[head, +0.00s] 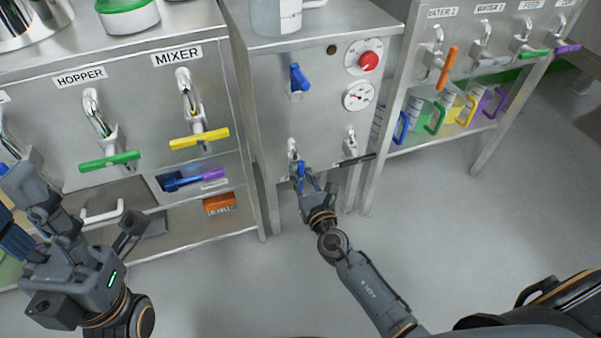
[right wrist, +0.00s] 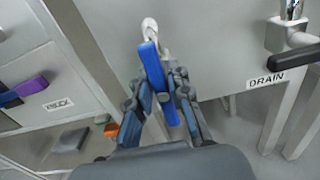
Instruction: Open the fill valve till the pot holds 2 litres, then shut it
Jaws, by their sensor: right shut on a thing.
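My right gripper (head: 308,184) is shut on the blue valve handle (head: 300,170) low on the front of the middle steel cabinet. In the right wrist view the blue handle (right wrist: 152,68) runs lengthwise between the two fingers (right wrist: 165,97), below its pale spout. Any label on this valve is hidden. A clear vessel (head: 268,17) stands on top of the cabinet, cut off by the picture's edge; its level cannot be read. My left gripper (head: 82,200) is open and empty in front of the left bench.
A black-handled valve (head: 354,160) labelled DRAIN (right wrist: 267,79) is to the right. Above are another blue handle (head: 298,78), a red knob (head: 368,61) and a gauge (head: 358,96). The left bench has green (head: 108,160) and yellow (head: 199,138) handles. Floor in front is clear.

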